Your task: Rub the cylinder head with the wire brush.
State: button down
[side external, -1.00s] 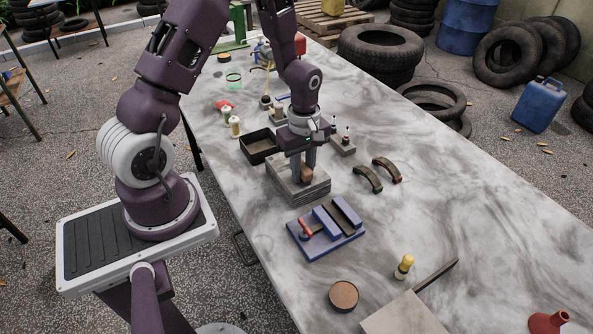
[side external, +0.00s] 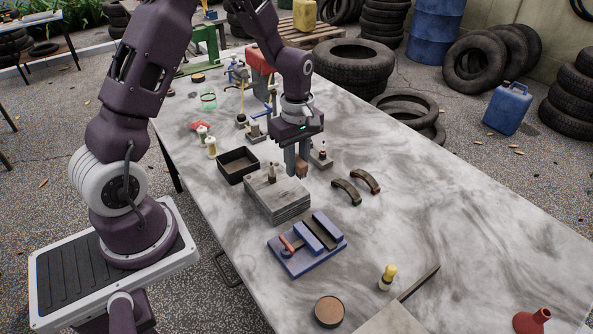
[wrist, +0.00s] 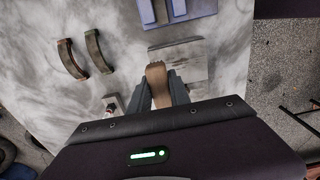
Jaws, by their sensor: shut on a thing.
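The cylinder head seems to be the grey block with layered sides (side external: 283,211) in the middle of the table; it also shows in the wrist view (wrist: 188,68). My gripper (side external: 297,165) is shut on a brown wooden piece, apparently the wire brush (side external: 302,171), at the block's far right edge. In the wrist view the brush (wrist: 156,77) sticks out between the fingers and overlaps the block's left edge. Its bristles are hidden, and I cannot tell whether it touches the block.
A black tray (side external: 237,165) stands left of the block. A blue fixture (side external: 307,246) lies in front. Two curved brake shoes (side external: 346,192) (side external: 367,182) lie to the right. A small block with pegs (side external: 321,157) stands close behind my gripper. The table's right side is largely clear.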

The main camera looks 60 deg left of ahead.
jog(key=shift+r, duration=1.45)
jog(key=w+d+f, duration=0.2)
jog(key=w+d, duration=0.6)
jog(key=d, duration=0.1)
send_over(380, 231)
jog(key=a, duration=0.1)
jog(key=f, duration=0.8)
jog(key=d+f, duration=0.1)
jog(key=f, duration=0.2)
jog(key=shift+d+f, duration=0.1)
jog(key=shift+f, duration=0.05)
jog(key=shift+f, duration=0.3)
